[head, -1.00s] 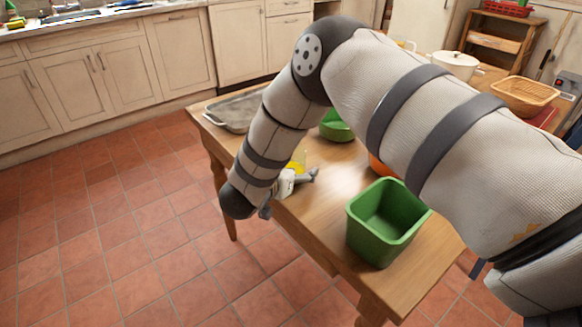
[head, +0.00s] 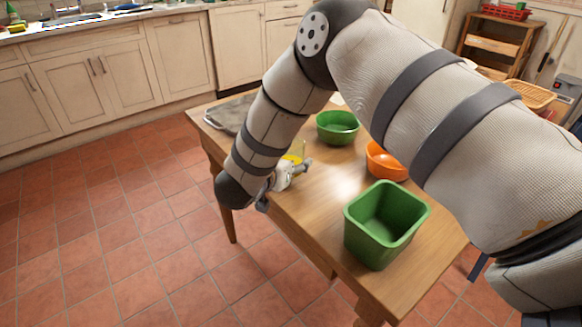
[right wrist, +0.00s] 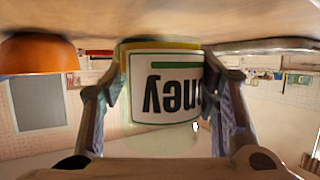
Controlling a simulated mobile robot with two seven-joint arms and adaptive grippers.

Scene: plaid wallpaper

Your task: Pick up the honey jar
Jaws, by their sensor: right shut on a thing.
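The honey jar is a clear jar with yellow contents and a white, green-edged label. In the right wrist view the honey jar (right wrist: 165,90) appears upside down, between the two fingers of my right gripper (right wrist: 166,98). In the head view only a yellow part of the jar (head: 297,150) shows beside my right gripper (head: 303,166), near the table's edge. My right gripper is shut on the jar. The jar's base is close to the tabletop; I cannot tell whether it touches. My left gripper is not in view.
A green square bin (head: 385,245) stands at the table's near end. A metal tray (head: 228,115) lies at the far left corner. Bare wooden tabletop (head: 325,205) lies between jar and bin.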

